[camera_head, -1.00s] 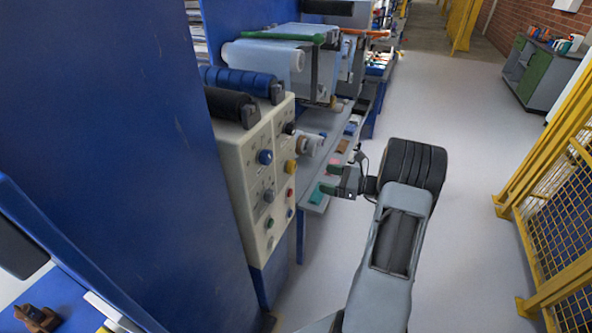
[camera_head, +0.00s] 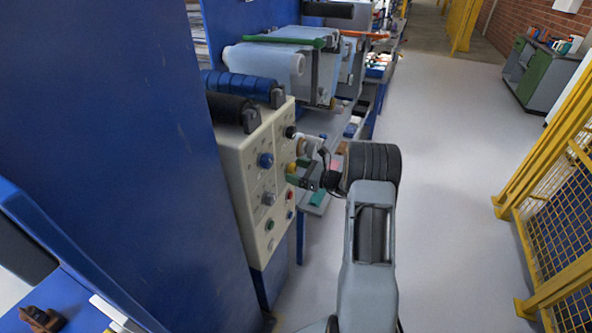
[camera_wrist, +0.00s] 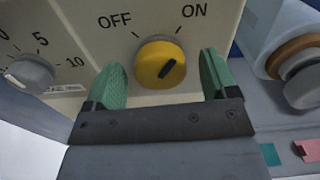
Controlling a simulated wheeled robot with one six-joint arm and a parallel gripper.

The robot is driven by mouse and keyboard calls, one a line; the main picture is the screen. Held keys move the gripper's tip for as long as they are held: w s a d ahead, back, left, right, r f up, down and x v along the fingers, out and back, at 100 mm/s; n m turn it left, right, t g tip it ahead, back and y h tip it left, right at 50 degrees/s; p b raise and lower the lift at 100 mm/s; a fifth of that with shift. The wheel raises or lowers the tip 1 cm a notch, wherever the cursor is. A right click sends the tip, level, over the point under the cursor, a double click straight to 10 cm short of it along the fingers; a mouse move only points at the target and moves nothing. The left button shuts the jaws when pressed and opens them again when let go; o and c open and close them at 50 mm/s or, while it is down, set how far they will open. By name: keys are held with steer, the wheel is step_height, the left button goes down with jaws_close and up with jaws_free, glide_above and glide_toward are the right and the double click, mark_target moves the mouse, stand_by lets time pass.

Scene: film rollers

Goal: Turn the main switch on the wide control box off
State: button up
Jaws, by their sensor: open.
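The wide control box (camera_head: 238,165) stands against the blue panel, its pale face toward my arm. The main switch, a yellow knob (camera_wrist: 160,64), is on that face under printed OFF at left and ON at right. In the head view the yellow knob (camera_head: 291,168) is partly hidden by my fingers. My gripper (camera_wrist: 162,68) is open, with one green finger on each side of the knob and visible gaps between. In the head view my gripper (camera_head: 298,172) is right at the box face.
A grey dial (camera_wrist: 30,75) with a number scale is left of the switch. A blue knob (camera_head: 265,160) and a red button (camera_head: 290,193) are nearby on the box. Rollers (camera_head: 265,60) stand behind. The floor (camera_head: 440,200) at right is clear up to the yellow fence (camera_head: 540,180).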

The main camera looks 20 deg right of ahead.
steer(key=shift+w+a, duration=0.2)
steer(key=shift+w, duration=0.05)
steer(key=c, duration=0.9)
